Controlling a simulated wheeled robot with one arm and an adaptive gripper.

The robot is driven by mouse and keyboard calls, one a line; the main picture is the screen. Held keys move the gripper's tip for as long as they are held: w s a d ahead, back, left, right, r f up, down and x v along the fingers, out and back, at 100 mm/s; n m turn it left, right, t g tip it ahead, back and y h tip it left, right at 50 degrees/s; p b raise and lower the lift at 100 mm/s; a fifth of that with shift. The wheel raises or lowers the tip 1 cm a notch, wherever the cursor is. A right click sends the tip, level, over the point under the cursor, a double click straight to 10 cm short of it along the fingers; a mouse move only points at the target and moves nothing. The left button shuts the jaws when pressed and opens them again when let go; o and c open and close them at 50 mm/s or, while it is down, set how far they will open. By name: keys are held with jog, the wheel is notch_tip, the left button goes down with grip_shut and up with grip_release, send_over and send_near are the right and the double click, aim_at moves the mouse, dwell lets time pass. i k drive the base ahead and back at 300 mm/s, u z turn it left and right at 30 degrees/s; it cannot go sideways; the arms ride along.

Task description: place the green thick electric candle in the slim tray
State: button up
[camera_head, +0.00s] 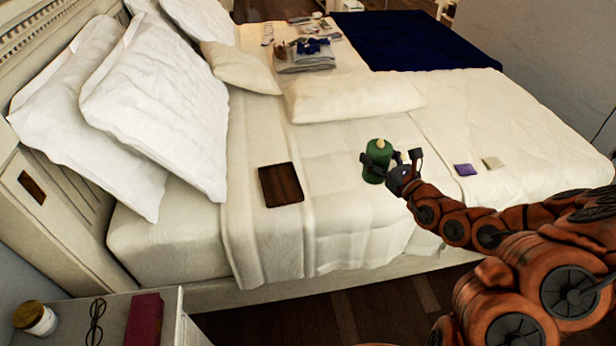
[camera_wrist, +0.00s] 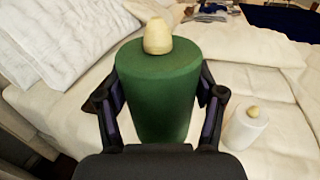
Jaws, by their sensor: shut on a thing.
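The green thick electric candle (camera_head: 377,161) has a cream flame tip. It stands upright between the fingers of my gripper (camera_head: 390,166) above or on the white bed; I cannot tell if its base touches the cover. In the wrist view the candle (camera_wrist: 160,90) fills the middle, with a dark finger of my gripper (camera_wrist: 160,112) shut on each side of it. The slim tray (camera_head: 281,185) is a flat dark brown square lying on the bed, left of the candle in the head view. It looks empty. In the wrist view it is mostly hidden behind the candle and left finger.
A white candle (camera_wrist: 246,128) stands right of the green one in the wrist view. Pillows (camera_head: 155,100) and folded clothes (camera_head: 303,55) lie farther back. The cover between candle and tray is clear.

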aim_at(278, 175)
jog(key=z, duration=0.15)
jog(key=i, duration=0.8)
jog(key=u, duration=1.85)
